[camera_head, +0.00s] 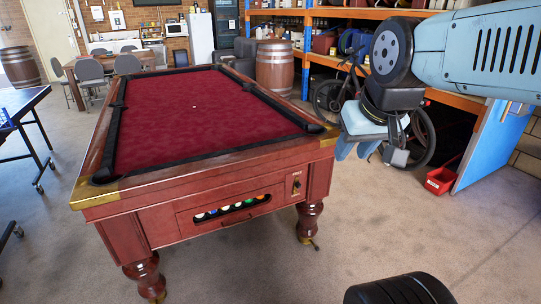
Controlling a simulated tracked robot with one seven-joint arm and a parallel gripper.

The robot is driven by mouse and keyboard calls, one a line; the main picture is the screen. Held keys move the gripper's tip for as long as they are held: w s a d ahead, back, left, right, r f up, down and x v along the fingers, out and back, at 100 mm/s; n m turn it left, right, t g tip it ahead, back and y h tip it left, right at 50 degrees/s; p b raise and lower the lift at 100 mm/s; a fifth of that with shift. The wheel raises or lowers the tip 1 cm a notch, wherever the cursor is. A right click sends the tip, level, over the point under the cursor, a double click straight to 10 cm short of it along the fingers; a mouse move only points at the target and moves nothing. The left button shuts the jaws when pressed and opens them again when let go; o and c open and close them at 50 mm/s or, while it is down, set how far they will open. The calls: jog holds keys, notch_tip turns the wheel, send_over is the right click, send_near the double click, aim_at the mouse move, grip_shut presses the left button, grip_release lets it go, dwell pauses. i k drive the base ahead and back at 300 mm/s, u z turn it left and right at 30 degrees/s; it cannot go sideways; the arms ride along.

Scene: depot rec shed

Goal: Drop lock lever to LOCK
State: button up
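I cannot pick out a lock lever for certain. A dark plate with a small bright fitting (296,184) is on the front right of the pool table's wooden cabinet. A small dark piece (314,243) sticks out at the foot of the front right leg. Both are too small to read, and I see no LOCK marking. The pool table (240,170) has a red cloth. My gripper (354,152) hangs in the air right of the table's front right corner, pointing down. Its two light blue fingers look apart, with nothing visible between them.
Balls lie in the front slot (230,208). A bicycle (330,98), a red bin (440,180) and a blue panel (490,145) stand behind my arm. A blue table (22,105) is at left. The floor in front and right is mostly clear.

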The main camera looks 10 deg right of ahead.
aim_at(296, 185)
jog(key=z, duration=0.05)
jog(key=k, duration=0.65)
jog(key=z, duration=0.5)
jog(key=i, duration=1.55)
jog(key=u, duration=0.5)
